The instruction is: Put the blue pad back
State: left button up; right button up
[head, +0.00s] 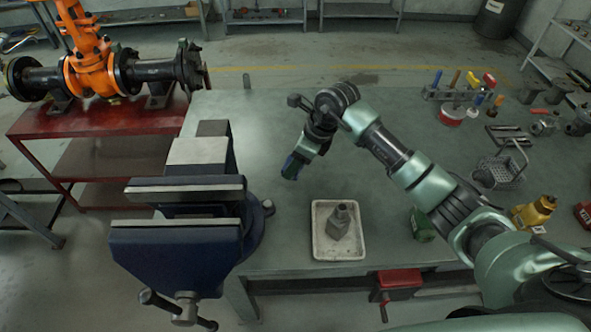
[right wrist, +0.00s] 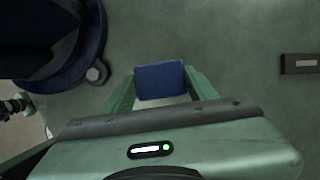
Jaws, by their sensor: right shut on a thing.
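I cannot tell how high the pad is above the bench. My left gripper is not in view.
A large blue vise (head: 180,245) stands at the left bench edge. A white tray (head: 318,248) holds a grey bottle (head: 340,222). A dark labelled block (right wrist: 302,64) shows in the wrist view.

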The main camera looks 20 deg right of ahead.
notch_tip(320, 180, down, 4)
jog(key=shift+f+p, duration=0.1)
jog(key=shift+p, duration=0.2)
jog(key=shift+f, duration=0.2)
jog(key=o, duration=1.3)
jog(key=shift+r, duration=0.25)
jog(key=b+v, duration=0.1)
jog(key=v, duration=1.1)
jog(key=shift+b, duration=0.35)
